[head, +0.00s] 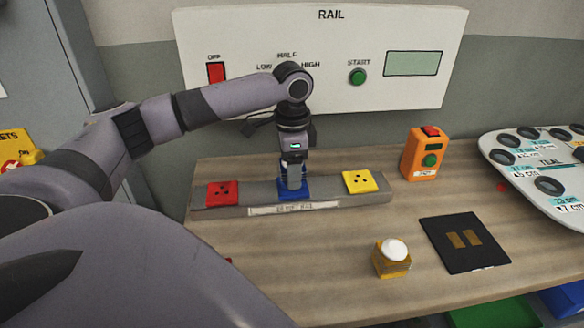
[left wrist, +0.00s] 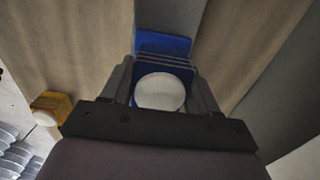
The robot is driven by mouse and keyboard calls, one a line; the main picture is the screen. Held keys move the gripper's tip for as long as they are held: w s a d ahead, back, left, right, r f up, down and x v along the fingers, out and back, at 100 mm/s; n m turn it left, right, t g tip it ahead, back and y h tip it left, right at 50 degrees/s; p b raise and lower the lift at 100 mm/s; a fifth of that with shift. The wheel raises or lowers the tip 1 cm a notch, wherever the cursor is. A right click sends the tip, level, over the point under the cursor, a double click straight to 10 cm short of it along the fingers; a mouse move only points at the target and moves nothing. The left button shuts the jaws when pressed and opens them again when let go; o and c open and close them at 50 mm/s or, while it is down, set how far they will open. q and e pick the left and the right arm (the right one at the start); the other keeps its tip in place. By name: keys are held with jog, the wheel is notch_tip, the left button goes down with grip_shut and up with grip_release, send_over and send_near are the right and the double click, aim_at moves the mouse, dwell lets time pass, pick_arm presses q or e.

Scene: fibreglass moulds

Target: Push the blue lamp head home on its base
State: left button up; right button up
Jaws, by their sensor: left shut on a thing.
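A grey strip (head: 221,206) on the bench carries a red base (head: 222,192) at its left, a blue base (head: 291,193) in the middle and a yellow base (head: 360,181) at its right. My left gripper (head: 294,178) points down over the blue base. It is shut on the blue lamp head, whose white dome (left wrist: 160,92) shows between the fingers in the left wrist view. The blue base (left wrist: 163,44) shows just beyond the head there. The gripper mostly hides the head in the head view. I cannot tell whether head and base are fully together.
A yellow lamp head with a white dome (head: 391,256) stands at the front, beside a black mat (head: 464,243). An orange button box (head: 425,153) stands behind, and a tray with round holes (head: 536,154) lies at the right. The RAIL panel (head: 330,95) is behind my arm.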

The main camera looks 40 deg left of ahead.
pick_arm(q)
jog(key=shift+f, duration=0.55)
dwell(0.4)
jog(key=o, duration=1.1)
jog(key=shift+c, duration=0.2)
jog(key=shift+r, duration=3.55)
